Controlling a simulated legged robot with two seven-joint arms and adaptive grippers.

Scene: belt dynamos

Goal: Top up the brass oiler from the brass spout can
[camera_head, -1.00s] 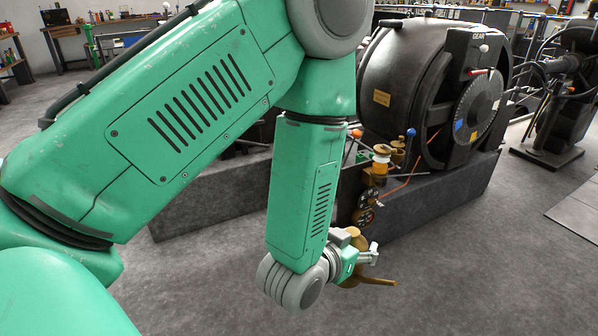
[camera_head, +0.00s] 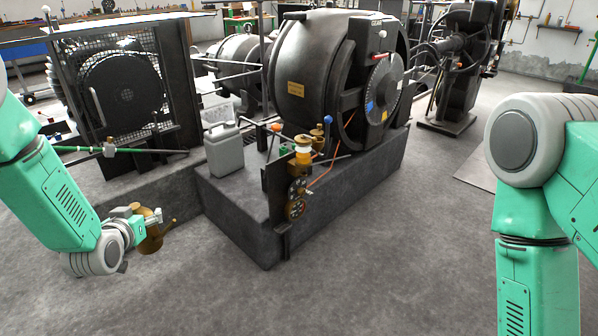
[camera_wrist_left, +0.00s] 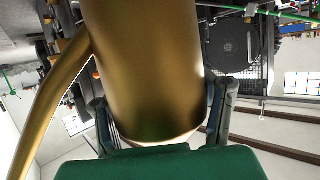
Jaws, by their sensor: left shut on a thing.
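The brass spout can (camera_head: 152,240) is in my left gripper (camera_head: 139,222), at the lower left of the head view. Its thin spout points right and slightly up. In the left wrist view, the can's body (camera_wrist_left: 145,70) fills the middle between the two dark fingers, and the spout runs down the left side. The brass oiler (camera_head: 303,157) appears to be the brass fitting on the dark panel at the front of the plinth, right of the can and well apart from it. Its oil level is too small to tell. My right gripper is out of view.
A large black dynamo (camera_head: 325,70) stands on a dark plinth (camera_head: 230,205). A grey jerrycan (camera_head: 224,150) and rods with coloured knobs are near the oiler. A mesh-fronted machine (camera_head: 125,90) stands behind my left arm. The floor (camera_head: 370,270) in front is clear.

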